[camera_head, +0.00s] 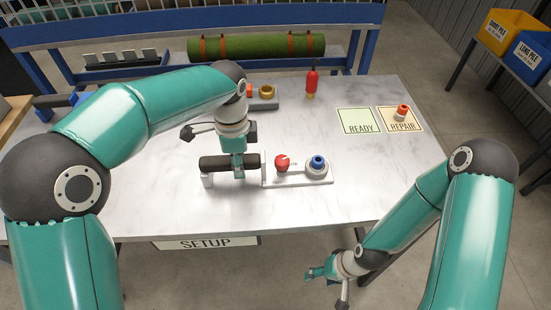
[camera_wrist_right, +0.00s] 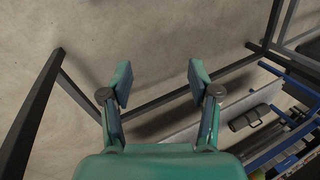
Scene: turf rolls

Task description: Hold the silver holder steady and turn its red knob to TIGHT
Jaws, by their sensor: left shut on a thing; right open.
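The silver holder (camera_head: 300,181) lies on the table near its front edge in the head view. Its red knob (camera_head: 282,162) stands on its left part, with a blue-ringed round piece (camera_head: 318,164) to the right. The small lettering by the knob is too small to read. A dark cylindrical grip (camera_head: 215,162) extends left of the plate. My left gripper (camera_head: 238,172) is shut around this grip from above. My right gripper (camera_head: 326,284) is open and empty, in front of and below the table's front edge. Its spread fingers show in the right wrist view (camera_wrist_right: 161,82), over bare floor.
The pale table (camera_head: 380,185) is clear right of the holder. At its back right lie a READY mat (camera_head: 359,114) and a REPAIR mat (camera_head: 402,113) bearing a red-topped piece. A red bottle (camera_head: 311,84) and a grey block with a brass ring (camera_head: 267,92) stand behind.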

